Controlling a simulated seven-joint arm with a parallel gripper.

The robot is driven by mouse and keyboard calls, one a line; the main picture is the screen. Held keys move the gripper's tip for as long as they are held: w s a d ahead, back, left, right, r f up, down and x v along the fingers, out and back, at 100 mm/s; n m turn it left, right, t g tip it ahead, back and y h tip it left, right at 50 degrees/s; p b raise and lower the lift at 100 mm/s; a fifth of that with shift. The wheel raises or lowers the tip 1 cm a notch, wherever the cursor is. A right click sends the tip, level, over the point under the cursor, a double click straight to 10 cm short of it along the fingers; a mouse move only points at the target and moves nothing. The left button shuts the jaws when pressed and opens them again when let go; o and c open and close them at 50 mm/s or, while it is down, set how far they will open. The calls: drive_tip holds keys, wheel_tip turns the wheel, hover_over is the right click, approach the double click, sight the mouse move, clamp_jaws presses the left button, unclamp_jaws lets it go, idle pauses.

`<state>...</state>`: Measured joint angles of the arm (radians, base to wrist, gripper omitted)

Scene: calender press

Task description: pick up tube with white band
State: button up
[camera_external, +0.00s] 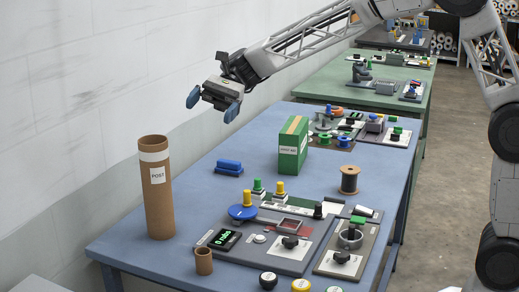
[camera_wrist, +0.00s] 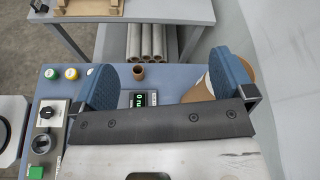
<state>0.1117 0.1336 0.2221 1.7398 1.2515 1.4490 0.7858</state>
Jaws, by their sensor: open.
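The tall brown cardboard tube (camera_external: 159,212) stands upright at the left end of the blue table. It has a white band (camera_external: 152,156) near its top and a white label reading POST. In the wrist view the tube (camera_wrist: 198,92) shows behind the right-hand finger, which hides much of it. My gripper (camera_external: 212,105) is open and empty, with blue finger pads. It is in the air above and to the right of the tube, apart from it. In the wrist view the open fingers (camera_wrist: 165,78) show nothing held between them.
A short brown cup (camera_external: 204,262) stands right of the tube's base. A control panel with a green display (camera_external: 225,239), a blue block (camera_external: 229,167), a green box (camera_external: 293,146) and a spool (camera_external: 349,180) are farther right. The wall (camera_external: 70,100) is close behind.

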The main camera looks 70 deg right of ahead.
drive_tip(key=w+d+f+m+t+y, duration=0.1)
drive_tip(key=w+d+f+m+y, duration=0.1)
drive_tip(key=w, duration=0.5)
drive_tip(key=w+d+f+m+t+y, duration=0.1)
drive_tip(key=w+f+m+y, duration=0.1)
drive_tip(key=w, duration=0.4)
approach(146, 179)
drive_tip(key=d, duration=0.2)
drive_tip(key=shift+s+r, duration=0.1)
drive_tip(key=shift+r, duration=0.2)
drive_tip(key=shift+a, duration=0.1)
drive_tip(key=shift+w+a, duration=0.2)
drive_tip(key=shift+a, duration=1.05)
drive_tip(key=shift+w+a+f, duration=0.1)
drive_tip(key=shift+w+a, duration=0.15)
drive_tip(key=shift+a, duration=1)
drive_tip(key=shift+w+a+f, duration=0.1)
drive_tip(key=shift+w+a, duration=0.1)
drive_tip(key=shift+a, duration=1.1)
